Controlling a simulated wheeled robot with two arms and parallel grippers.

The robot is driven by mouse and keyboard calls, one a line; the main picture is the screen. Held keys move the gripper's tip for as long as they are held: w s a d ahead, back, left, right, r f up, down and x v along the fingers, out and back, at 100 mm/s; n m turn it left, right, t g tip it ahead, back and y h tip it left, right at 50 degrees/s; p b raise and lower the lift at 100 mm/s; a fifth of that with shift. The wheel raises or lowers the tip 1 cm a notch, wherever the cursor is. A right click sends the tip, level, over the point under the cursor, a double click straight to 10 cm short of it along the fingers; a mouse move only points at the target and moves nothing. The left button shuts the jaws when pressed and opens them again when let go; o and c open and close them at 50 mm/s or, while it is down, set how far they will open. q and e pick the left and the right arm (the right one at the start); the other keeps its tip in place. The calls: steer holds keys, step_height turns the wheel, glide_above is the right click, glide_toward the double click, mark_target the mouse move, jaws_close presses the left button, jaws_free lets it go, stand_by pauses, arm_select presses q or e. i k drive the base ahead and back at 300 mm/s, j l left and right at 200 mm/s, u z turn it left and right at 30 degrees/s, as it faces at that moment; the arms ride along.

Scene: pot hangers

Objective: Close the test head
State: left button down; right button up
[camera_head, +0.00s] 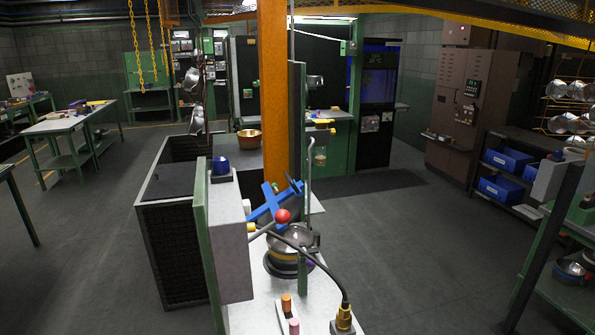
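A test station stands on a narrow white bench (258,312) in the centre. A blue cross-shaped arm (268,207), which looks like the test head, is tilted upward. A lever with a red ball knob (283,216) sits just in front of it. Below and to the right is a shiny metal pot (292,240) on a round dark base with a yellow band. The blue arm is partly hidden behind the lever, so I cannot tell exactly how it joins the station. Neither of my grippers is in view.
A green-edged grey panel (228,240) with a blue knob and an orange post (273,100) stand around the station. A black cable (322,262) runs to a brass fitting at the front. Open floor (420,240) lies to the right, before shelves with blue bins (502,190).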

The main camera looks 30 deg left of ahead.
mark_target(289, 200)
steer(key=j+z, duration=0.1)
steer(key=j, duration=0.3)
steer(key=k+j+z, duration=0.1)
steer(key=j, duration=0.25)
steer(key=k+j+z, duration=0.1)
steer(key=j, duration=0.3)
steer(key=k+j+z, duration=0.1)
steer(key=j, duration=0.25)
steer(key=k+j+z, duration=0.1)
steer(key=j, duration=0.3)
steer(key=k+j+z, duration=0.1)
steer(key=j+z, duration=0.25)
steer(key=j, duration=1.15)
steer(key=i+j+z, duration=0.1)
steer(key=j, duration=0.3)
